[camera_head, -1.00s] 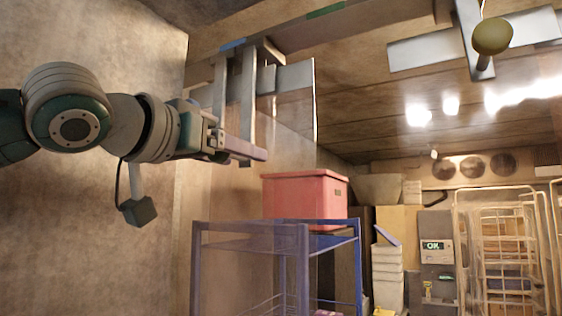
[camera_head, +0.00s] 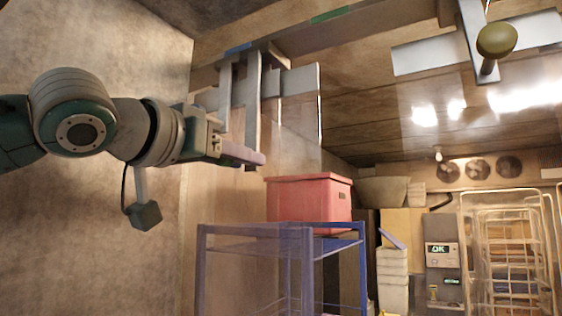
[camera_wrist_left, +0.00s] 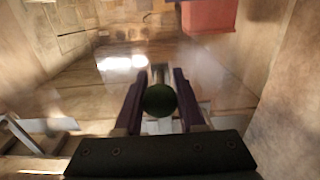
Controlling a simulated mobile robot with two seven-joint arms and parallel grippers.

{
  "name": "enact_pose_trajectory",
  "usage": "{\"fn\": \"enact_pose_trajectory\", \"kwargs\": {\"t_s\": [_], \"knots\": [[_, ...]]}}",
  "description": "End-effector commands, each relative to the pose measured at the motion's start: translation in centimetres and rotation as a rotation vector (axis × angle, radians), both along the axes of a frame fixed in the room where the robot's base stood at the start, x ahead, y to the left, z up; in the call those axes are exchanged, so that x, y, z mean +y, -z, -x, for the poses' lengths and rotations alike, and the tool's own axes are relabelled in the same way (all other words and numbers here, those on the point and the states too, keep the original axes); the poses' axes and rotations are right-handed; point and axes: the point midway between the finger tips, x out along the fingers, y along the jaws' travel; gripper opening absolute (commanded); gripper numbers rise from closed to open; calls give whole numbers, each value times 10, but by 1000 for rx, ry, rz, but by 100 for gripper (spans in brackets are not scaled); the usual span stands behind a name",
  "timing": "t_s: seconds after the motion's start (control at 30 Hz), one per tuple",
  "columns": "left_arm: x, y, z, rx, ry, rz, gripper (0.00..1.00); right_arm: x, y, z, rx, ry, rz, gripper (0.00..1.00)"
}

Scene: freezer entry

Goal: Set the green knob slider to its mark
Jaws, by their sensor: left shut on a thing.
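A dark green round knob (camera_wrist_left: 159,100) sits between the two purple fingers of my left gripper in the left wrist view. My left gripper (camera_head: 240,154) is shut on it, just below the hanging metal bars (camera_head: 252,105) in the head view. The knob itself is hidden in the head view. Above is a long overhead beam (camera_head: 290,32) with a blue mark (camera_head: 239,48) and, further right, a green mark (camera_head: 328,15). My right gripper is not in view.
An olive ball-shaped knob (camera_head: 497,40) on crossed metal plates is at the upper right. Below my gripper stand a red bin (camera_head: 308,204) and a blue rack (camera_head: 255,231). A panel reading OK (camera_head: 438,249) and wire cages (camera_head: 505,245) are further back.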

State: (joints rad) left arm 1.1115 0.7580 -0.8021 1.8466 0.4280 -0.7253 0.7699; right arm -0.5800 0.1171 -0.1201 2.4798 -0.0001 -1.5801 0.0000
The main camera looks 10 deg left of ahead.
Motion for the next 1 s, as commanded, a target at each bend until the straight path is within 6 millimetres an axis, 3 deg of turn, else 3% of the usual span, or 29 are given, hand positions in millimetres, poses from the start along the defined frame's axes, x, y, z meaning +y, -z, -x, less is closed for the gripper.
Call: {"fn": "enact_pose_trajectory", "kwargs": {"t_s": [0.83, 1.0], "knots": [[0, 1, -1, 2, -2, -1, 0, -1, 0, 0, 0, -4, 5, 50], [-18, 3, 4, 0, 7, 1, 0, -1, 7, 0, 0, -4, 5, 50]]}}
